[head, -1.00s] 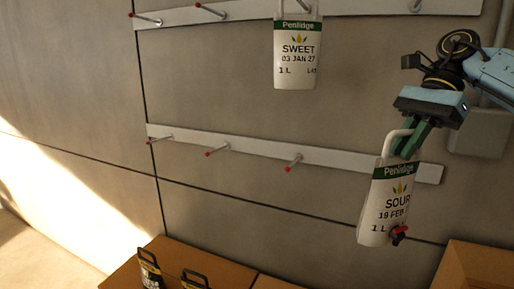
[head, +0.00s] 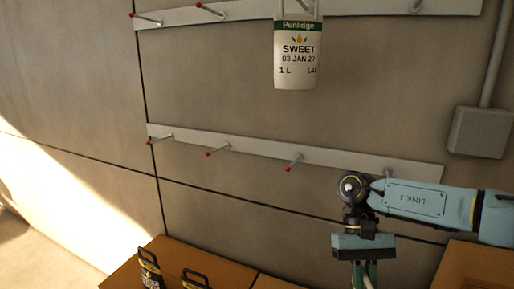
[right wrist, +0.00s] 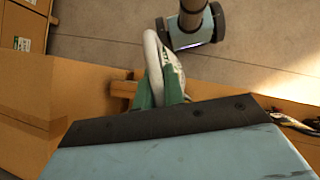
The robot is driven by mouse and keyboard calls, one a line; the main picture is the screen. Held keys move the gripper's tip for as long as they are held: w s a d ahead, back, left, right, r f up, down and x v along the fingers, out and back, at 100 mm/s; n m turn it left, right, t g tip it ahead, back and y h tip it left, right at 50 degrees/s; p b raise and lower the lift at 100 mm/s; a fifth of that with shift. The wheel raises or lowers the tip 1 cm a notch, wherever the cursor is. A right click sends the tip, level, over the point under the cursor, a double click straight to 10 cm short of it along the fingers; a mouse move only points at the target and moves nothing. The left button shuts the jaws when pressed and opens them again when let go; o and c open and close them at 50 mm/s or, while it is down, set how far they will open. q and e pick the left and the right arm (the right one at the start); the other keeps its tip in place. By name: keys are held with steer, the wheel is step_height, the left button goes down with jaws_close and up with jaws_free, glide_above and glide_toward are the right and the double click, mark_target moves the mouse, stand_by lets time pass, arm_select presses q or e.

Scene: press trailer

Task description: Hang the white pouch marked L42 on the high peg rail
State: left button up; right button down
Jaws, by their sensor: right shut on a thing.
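My right gripper (head: 364,279) is low at the bottom edge of the head view, below the lower peg rail. It is shut on the handle of a white pouch (right wrist: 154,55), seen in the right wrist view; a sliver of the handle also shows in the head view. The pouch's label and any L42 mark are hidden. The high peg rail (head: 380,5) runs along the top of the head view, with red-tipped pegs. A white pouch marked SWEET, 03 JAN 27 (head: 296,55) hangs on it; its lot mark is too small to read surely. My left gripper is not in view.
A lower peg rail (head: 255,146) with several red-tipped pegs looks bare, its right part behind my arm. Cardboard boxes (head: 220,262) stand below, with black-handled items (head: 149,268) at the left. A grey wall box (head: 481,131) with a conduit is at right.

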steer(key=shift+s+a+f, duration=0.15)
steer(key=shift+s+f, duration=0.1)
steer(key=shift+f, duration=0.1)
steer(key=shift+s+f+n, duration=0.1)
steer(key=shift+f+n, duration=0.2)
arm_select(q)
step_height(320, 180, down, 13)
steer(key=b, duration=1.3)
arm_select(e)
step_height(320, 180, down, 13)
steer(key=shift+r, duration=0.1)
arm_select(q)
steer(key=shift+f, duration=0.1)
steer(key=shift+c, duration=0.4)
